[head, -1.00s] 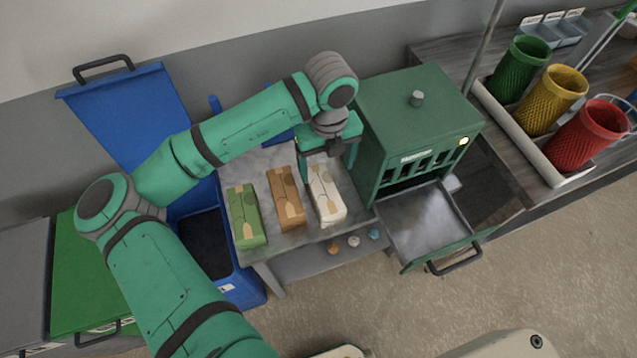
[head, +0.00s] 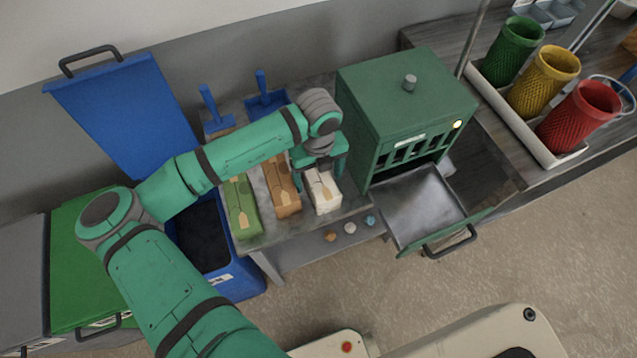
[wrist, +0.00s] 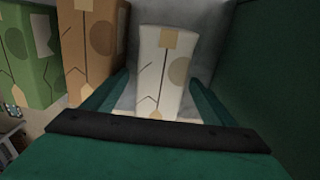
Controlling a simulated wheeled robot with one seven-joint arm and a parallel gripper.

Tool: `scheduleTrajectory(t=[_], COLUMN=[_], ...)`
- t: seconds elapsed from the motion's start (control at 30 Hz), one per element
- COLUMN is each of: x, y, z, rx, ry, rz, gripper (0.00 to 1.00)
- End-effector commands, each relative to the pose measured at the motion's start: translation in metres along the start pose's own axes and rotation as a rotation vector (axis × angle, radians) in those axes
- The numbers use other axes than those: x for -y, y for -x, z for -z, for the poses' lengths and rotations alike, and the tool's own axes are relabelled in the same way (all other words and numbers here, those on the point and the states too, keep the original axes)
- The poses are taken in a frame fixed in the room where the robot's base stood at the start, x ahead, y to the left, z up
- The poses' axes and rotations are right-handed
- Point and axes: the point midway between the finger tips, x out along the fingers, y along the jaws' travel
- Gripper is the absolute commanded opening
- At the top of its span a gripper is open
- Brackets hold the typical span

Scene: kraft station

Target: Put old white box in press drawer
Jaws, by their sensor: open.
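The white box (head: 323,196) stands at the right of a row of boxes on the grey table, and it also shows in the wrist view (wrist: 160,75). My gripper (head: 318,180) is open and pointing down over the white box. In the wrist view the green fingers lie one on each side of the box's lower part; I cannot tell whether they touch it. The press drawer (head: 415,208) is pulled out from the green press (head: 400,120), right of the white box. Its visible floor is bare.
A brown box (head: 283,190) and a green box (head: 242,210) stand left of the white box. Several small coloured knobs sit below the table edge. Blue bin (head: 205,245) is at left. Green, yellow and red baskets (head: 580,118) stand at far right.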

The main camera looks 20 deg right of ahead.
Motion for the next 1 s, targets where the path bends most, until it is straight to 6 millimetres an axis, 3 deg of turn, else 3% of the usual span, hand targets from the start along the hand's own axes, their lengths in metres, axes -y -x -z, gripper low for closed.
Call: scheduleTrajectory(t=[0.2,0.4,0.47,0.77,1.0], x=[0.0,0.0,0.0,0.0,0.001], y=[-0.001,0.0,0.0,0.002,0.027], z=[0.0,0.0,0.0,0.0,0.0], rx=[0.0,0.0,0.0,0.0,0.002], ry=[0.0,0.0,0.0,0.0,-0.001], rz=[0.0,0.0,0.0,0.0,0.001], gripper=[0.78,0.33,0.29,0.29,0.29])
